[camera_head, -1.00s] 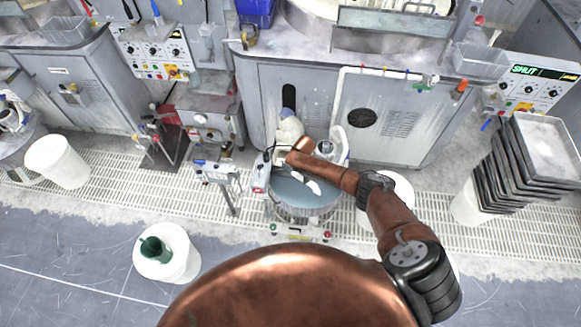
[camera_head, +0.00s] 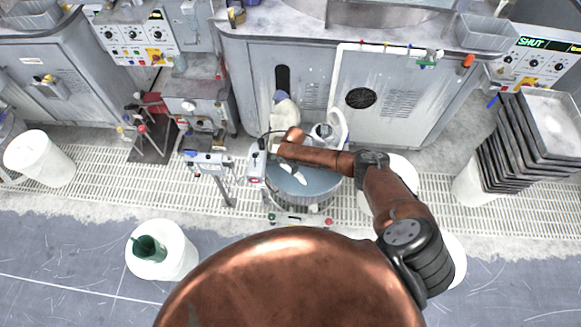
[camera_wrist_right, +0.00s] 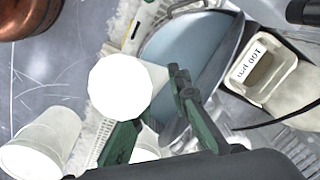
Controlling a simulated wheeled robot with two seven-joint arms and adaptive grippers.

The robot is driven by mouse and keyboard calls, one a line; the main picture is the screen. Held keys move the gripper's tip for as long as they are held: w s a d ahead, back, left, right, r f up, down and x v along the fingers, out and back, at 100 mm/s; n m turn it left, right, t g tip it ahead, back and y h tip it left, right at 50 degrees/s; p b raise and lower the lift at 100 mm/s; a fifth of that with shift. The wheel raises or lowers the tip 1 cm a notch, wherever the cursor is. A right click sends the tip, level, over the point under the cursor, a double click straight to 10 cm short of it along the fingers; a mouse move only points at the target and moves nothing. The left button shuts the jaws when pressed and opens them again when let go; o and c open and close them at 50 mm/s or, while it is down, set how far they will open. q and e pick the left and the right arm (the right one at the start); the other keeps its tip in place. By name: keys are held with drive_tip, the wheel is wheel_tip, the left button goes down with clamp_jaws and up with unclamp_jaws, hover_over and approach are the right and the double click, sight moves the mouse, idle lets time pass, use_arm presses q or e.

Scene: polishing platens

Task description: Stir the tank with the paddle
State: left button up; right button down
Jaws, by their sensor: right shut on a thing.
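The tank (camera_head: 313,208) is a round metal tub of blue-grey liquid in the middle of the head view. It also shows in the right wrist view (camera_wrist_right: 190,45). My right arm reaches over it from the right. My right gripper (camera_wrist_right: 155,115) has green fingers, shut on the white paddle (camera_wrist_right: 118,88). The paddle's broad round end faces the wrist camera and its shaft narrows toward the tank. In the head view, white parts of the paddle (camera_head: 300,178) show over the liquid; its lower end cannot be made out. My left gripper is not in view.
A control box on a stand (camera_head: 208,160) is close left of the tank. A white jug (camera_head: 284,112) and a white pitcher (camera_head: 333,130) stand behind it. White buckets (camera_head: 180,262) stand around. Stacked trays (camera_head: 505,150) are at the right.

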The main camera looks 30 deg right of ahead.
use_arm(q)
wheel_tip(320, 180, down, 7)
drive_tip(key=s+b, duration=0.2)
drive_tip(key=b, duration=0.4)
use_arm(e)
wheel_tip(320, 180, down, 11)
